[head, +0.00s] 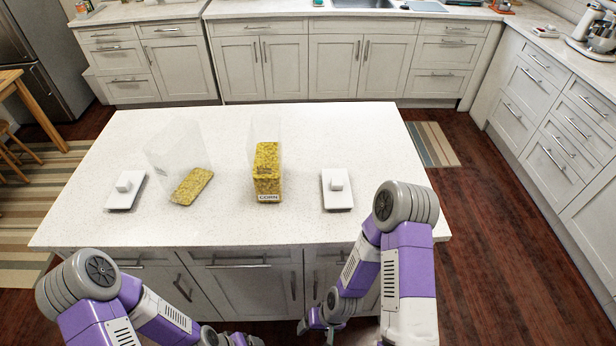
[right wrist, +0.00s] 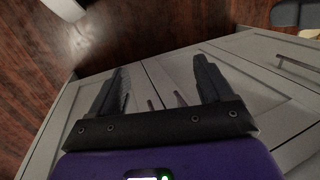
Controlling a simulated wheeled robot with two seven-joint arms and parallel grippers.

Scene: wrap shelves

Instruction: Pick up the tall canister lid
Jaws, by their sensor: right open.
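Two white lids with square knobs lie flat on the white island top: a left lid (head: 125,190) and a right lid (head: 337,190). Between them are a clear canister labelled CORN (head: 267,175), upright with yellow contents, and a wider clear canister (head: 178,150) with a low, slanted yellow layer. The right lid is beside the CORN canister; which lid is the tall one's I cannot tell. My right gripper (head: 318,324) is low in front of the island; its fingers are apart and empty in the right wrist view (right wrist: 158,78). My left gripper (head: 228,340) is cut off at the bottom edge.
The island top (head: 370,135) is otherwise clear, with wide free room around the lids and canisters. The island's front cabinets (head: 245,280) with bar handles stand close before both grippers. Counters run along the back and right, beyond open wooden floor.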

